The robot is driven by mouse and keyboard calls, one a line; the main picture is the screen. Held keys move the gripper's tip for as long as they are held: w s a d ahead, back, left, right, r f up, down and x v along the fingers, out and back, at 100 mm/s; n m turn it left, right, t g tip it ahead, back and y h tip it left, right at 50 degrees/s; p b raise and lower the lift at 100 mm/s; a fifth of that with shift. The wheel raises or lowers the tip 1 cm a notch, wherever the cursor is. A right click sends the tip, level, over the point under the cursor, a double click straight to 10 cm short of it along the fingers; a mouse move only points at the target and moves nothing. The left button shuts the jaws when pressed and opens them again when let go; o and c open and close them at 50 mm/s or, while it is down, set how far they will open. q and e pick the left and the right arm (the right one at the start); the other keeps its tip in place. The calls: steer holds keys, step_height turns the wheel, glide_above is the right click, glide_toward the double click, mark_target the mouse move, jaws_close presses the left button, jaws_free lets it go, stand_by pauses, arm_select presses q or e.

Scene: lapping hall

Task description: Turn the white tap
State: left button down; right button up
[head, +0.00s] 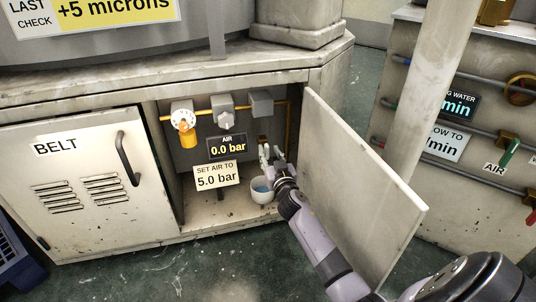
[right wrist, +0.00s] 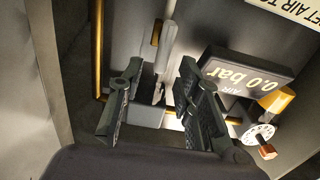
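The white tap (head: 264,153) is small and pale, low inside the open cabinet, above a white bowl (head: 262,196). In the right wrist view, a long white piece that looks like this tap (right wrist: 166,45) runs down towards the space between my fingers. My right gripper (head: 277,163) reaches into the cabinet just right of the tap. In the right wrist view, my right gripper (right wrist: 160,77) is open, its two dark fingers well apart. I cannot tell whether a finger touches the tap. My left gripper is not in view.
The open cabinet door (head: 365,190) stands close along the right of my arm. A sign (head: 216,176) reads "SET AIR TO 5.0 bar".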

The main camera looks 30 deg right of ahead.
steer(key=shift+x, duration=1.2)
steer(key=shift+c, duration=0.3)
jaws_close()
